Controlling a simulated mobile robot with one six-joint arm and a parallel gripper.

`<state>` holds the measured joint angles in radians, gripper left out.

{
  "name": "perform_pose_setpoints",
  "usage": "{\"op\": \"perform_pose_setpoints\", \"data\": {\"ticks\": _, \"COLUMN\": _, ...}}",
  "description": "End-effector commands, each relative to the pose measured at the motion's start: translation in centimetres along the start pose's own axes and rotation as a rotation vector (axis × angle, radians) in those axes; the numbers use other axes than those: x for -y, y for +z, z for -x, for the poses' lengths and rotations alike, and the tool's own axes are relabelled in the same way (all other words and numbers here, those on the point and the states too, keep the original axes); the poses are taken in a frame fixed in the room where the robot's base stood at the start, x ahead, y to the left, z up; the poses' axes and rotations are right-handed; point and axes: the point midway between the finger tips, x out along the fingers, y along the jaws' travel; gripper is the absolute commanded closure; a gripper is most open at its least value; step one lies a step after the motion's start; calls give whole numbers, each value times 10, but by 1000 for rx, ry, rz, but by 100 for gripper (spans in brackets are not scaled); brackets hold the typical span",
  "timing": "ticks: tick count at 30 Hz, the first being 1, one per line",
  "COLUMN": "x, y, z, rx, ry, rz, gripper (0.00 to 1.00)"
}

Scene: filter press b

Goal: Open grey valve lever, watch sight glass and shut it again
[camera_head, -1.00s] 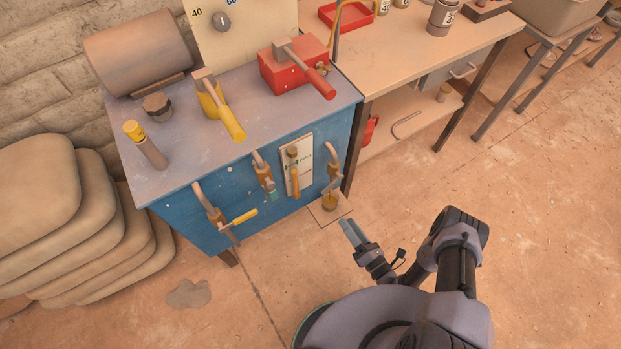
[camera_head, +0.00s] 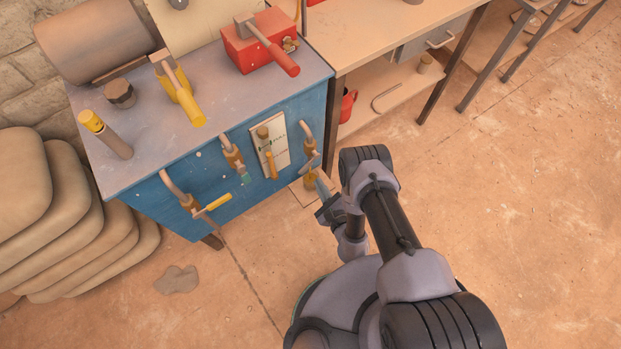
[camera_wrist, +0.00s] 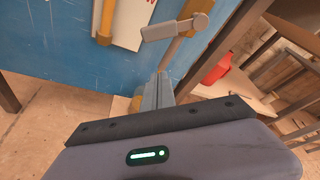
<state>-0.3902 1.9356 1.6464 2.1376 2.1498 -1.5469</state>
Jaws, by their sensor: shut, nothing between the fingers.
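The grey valve lever (camera_head: 311,162) sits on the rightmost pipe at the front of the blue cabinet. In the wrist view the lever (camera_wrist: 172,30) lies nearly crosswise, tilted slightly up to the right. The sight glass (camera_head: 271,164) is an amber tube on a white panel (camera_head: 280,146) left of that pipe; only its lower part (camera_wrist: 106,20) shows in the wrist view. My gripper (camera_head: 320,186) is shut and empty, just below the grey lever and in front of the cabinet. In the wrist view its fingertips (camera_wrist: 161,80) appear below the lever, with a visible gap.
A yellow-handled lever (camera_head: 214,203) and a teal-tipped lever (camera_head: 244,176) are on pipes farther left. An amber jar (camera_head: 310,182) stands below the right pipe, partly hidden by my gripper. A red can (camera_head: 347,106) hangs beside the workbench leg. The floor at right is open.

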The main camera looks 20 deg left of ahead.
Motion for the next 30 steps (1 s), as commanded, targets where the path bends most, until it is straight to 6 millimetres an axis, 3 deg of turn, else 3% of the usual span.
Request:
{"op": "perform_pose_setpoints", "data": {"ticks": 3, "x": -3, "y": -3, "z": -28, "rx": 4, "ry": -2, "rz": 1, "gripper": 100}}
{"op": "perform_pose_setpoints", "data": {"ticks": 6, "x": -2, "y": 1, "z": -44, "rx": 3, "ry": 0, "rz": -1, "gripper": 100}}
{"op": "perform_pose_setpoints", "data": {"ticks": 9, "x": 0, "y": 20, "z": -35, "rx": 1, "ry": 2, "rz": -2, "gripper": 100}}
{"op": "perform_pose_setpoints", "data": {"ticks": 15, "x": 0, "y": 37, "z": -28, "rx": 1, "ry": 0, "rz": -3, "gripper": 100}}
{"op": "perform_pose_setpoints", "data": {"ticks": 30, "x": 6, "y": 34, "z": -23, "rx": -2, "ry": 11, "rz": -43, "gripper": 100}}
